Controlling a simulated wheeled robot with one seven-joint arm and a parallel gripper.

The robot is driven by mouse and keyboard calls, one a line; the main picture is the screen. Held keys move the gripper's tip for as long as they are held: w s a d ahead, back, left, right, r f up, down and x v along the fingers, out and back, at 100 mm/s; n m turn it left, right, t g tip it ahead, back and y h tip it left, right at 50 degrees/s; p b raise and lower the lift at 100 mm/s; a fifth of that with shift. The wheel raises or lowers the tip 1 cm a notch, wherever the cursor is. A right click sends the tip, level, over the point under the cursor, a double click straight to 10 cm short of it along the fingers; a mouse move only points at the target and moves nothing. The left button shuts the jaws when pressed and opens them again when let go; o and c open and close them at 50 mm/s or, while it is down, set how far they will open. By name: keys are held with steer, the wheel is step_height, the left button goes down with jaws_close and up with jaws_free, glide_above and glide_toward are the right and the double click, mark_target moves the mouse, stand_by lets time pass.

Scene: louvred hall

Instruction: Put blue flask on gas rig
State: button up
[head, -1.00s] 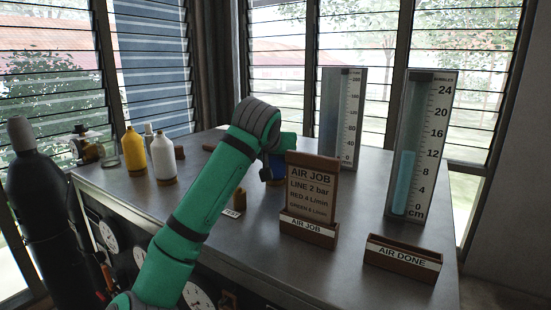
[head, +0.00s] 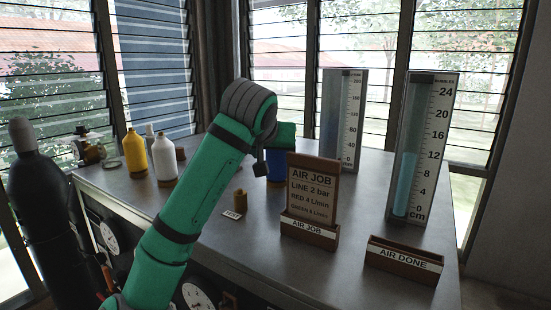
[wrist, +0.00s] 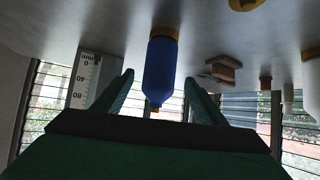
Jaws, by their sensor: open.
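The blue flask (head: 275,168) stands on the metal bench, partly hidden behind my gripper and a sign. In the wrist view, which is upside down, the blue flask (wrist: 160,72) shows whole, with a brown base and a narrow brown tip. My gripper (wrist: 159,78) is open, with one finger seen on each side of the flask; gaps show on both sides, and I cannot tell how deep the flask lies between them. In the head view my wrist hides the fingers. No part is clearly marked as the gas rig; gauges (head: 112,236) show on the bench front.
A yellow bottle (head: 134,154) and a white bottle (head: 164,160) stand at the back left. A small brown peg (head: 240,201) stands by a label. The AIR JOB board (head: 312,190), AIR DONE holder (head: 403,262) and two scaled columns (head: 421,150) stand to the right.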

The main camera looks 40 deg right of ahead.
steer(key=shift+v, duration=2.75)
